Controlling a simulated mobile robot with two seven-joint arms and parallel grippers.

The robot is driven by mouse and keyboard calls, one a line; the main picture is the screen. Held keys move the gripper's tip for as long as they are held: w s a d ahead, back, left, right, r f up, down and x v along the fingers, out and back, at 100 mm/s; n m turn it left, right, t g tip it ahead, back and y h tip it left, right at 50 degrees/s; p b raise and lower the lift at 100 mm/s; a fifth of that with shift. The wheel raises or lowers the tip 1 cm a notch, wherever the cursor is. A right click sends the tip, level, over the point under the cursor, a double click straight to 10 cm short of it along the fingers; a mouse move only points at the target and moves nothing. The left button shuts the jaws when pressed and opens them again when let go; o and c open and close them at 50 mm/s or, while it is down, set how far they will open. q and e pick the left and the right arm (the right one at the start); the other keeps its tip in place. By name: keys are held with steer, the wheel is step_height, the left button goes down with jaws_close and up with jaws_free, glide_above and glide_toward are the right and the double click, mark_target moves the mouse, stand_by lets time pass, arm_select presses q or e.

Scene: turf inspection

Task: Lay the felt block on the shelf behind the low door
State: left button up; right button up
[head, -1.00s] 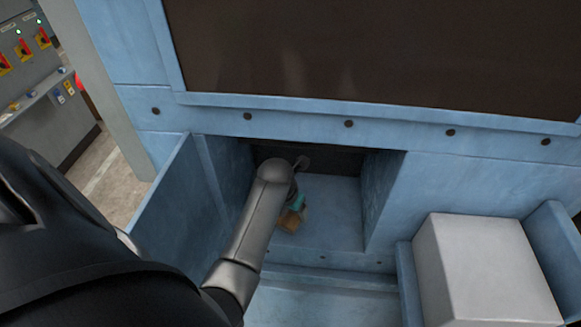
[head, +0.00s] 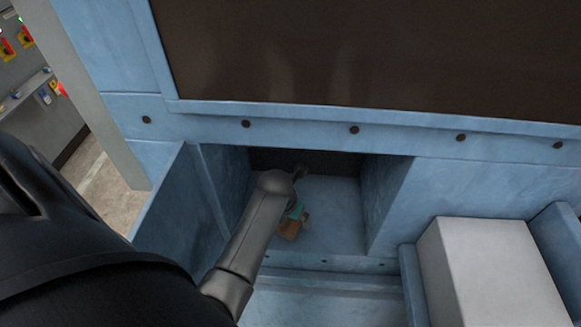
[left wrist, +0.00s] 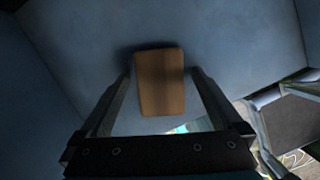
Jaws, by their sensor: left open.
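The felt block, an orange-brown slab (head: 288,230), lies on the pale blue shelf floor (head: 338,215) inside the low recess. In the left wrist view the block (left wrist: 160,82) appears flat on the shelf, between the tips of the two fingers, with gaps on both sides. My left gripper (head: 299,213) reaches into the recess and is open around the block. My forearm hides part of the shelf's left side in the head view. The low door (head: 168,212) stands open at the left of the recess. My right gripper is not in view.
The recess's right wall (head: 385,200) and dark back (head: 320,162) bound the space. A big dark panel (head: 370,50) is above. A pale grey box (head: 490,265) stands in front at the right. The shelf right of the block is clear.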

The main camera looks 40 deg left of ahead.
mark_target(286, 225)
arm_select(q)
steer(key=shift+r, duration=0.15)
steer(key=shift+s+r, duration=0.1)
steer(key=shift+r, duration=0.45)
steer(key=shift+v, duration=3.2)
